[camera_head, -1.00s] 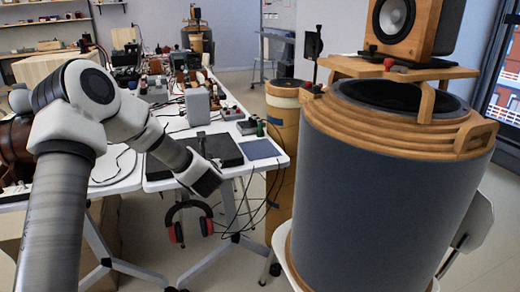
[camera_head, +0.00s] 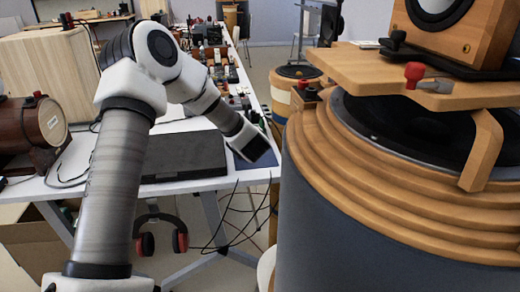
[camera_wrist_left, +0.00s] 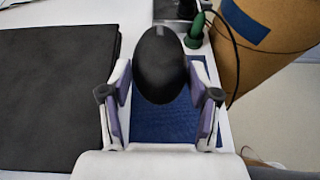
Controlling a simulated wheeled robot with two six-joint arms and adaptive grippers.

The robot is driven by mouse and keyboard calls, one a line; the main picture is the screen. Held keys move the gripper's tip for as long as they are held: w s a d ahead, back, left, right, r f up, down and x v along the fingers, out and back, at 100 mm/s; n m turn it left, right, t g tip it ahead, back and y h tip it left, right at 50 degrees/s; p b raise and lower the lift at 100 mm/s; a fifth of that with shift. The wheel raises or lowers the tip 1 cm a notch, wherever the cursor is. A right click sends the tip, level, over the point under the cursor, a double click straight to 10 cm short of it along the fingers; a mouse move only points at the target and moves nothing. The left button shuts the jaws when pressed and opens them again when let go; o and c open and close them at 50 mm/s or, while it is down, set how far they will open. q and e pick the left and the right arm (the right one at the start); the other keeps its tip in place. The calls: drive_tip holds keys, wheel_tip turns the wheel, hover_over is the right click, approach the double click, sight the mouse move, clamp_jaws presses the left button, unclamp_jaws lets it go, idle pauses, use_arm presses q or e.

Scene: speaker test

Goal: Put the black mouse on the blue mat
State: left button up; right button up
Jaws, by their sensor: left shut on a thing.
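The black mouse (camera_wrist_left: 160,62) is a dark, rounded, smooth thing between the two fingers of my left gripper (camera_wrist_left: 160,80) in the left wrist view. The gripper is shut on it. The blue mat (camera_wrist_left: 165,122) shows behind and below the mouse, between the fingers; I cannot tell how high the mouse is above it. In the head view my left gripper (camera_head: 254,146) is at the right end of the white table, over the blue mat (camera_head: 240,161), which it partly hides. The mouse is hard to make out there. My right gripper is not in view.
A flat black case (camera_head: 185,157) lies left of the mat. A large grey and wood drum (camera_head: 390,235) with a speaker on top stands close on the right. Headphones (camera_head: 160,235) and cables hang below the table edge. A green-capped thing (camera_wrist_left: 194,32) stands beyond the mat.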

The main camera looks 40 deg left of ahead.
use_arm(q)
drive_tip(key=f, duration=0.7)
drive_tip(key=shift+s+a+f+b, duration=0.1)
drive_tip(key=shift+s+f+b, duration=0.1)
drive_tip(key=shift+s+b, duration=0.1)
drive_tip(key=shift+f, duration=0.15)
drive_tip(key=o, duration=1.2)
drive_tip(key=shift+r, duration=0.3)
drive_tip(key=v, duration=1.2)
drive_tip(key=shift+f, duration=0.1)
